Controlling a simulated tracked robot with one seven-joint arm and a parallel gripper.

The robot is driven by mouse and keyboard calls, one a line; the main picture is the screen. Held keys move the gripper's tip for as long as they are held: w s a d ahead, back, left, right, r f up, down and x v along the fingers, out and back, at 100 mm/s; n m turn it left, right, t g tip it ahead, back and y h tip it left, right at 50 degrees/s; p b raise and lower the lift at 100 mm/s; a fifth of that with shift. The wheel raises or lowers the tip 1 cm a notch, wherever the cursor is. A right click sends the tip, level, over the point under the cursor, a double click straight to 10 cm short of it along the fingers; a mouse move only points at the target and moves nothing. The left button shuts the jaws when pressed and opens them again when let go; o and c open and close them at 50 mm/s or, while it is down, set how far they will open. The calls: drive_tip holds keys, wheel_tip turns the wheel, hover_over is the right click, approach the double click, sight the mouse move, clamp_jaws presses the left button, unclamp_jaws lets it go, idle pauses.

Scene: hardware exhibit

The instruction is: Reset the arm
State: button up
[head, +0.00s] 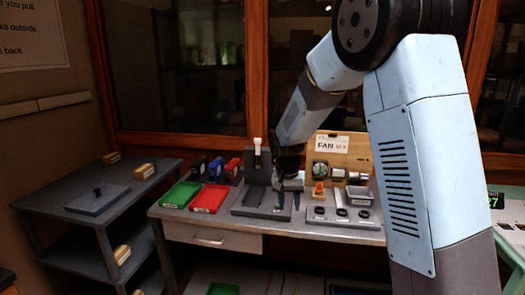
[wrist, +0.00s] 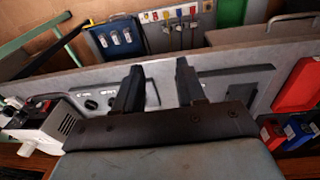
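My arm reaches from the right side of the head view down to the workbench (head: 280,232). My gripper (head: 290,183) is low over the middle of the bench, beside the dark grey upright fixture (head: 258,168). In the wrist view my gripper (wrist: 160,80) shows two dark fingers standing well apart, with nothing visible between them. The grey bench surface lies beyond the fingers. I cannot tell in the head view whether the fingertips touch anything.
Green (head: 181,194) and red (head: 210,198) trays lie left of the fixture. A grey panel with round black parts (head: 342,213) lies to the right. A wooden board with a FAN label (head: 332,144) stands behind. A dark shelf cart (head: 97,198) stands left.

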drive_tip(key=s+d+r+n+t+y, duration=0.1)
drive_tip(key=s+d+r+t, duration=0.1)
drive_tip(key=s+d+r, duration=0.65)
drive_tip(key=s+d+r+n+t+y, duration=0.1)
drive_tip(key=s+d+r, duration=0.4)
drive_tip(key=s+r, duration=0.6)
drive_tip(key=s+d+t, duration=0.1)
drive_tip(key=s, duration=0.9)
drive_tip(key=shift+s+d+f+t+h, duration=0.2)
drive_tip(key=shift+s+f+t+h, duration=0.05)
drive_tip(key=shift+t+h, duration=0.15)
clamp_jaws()
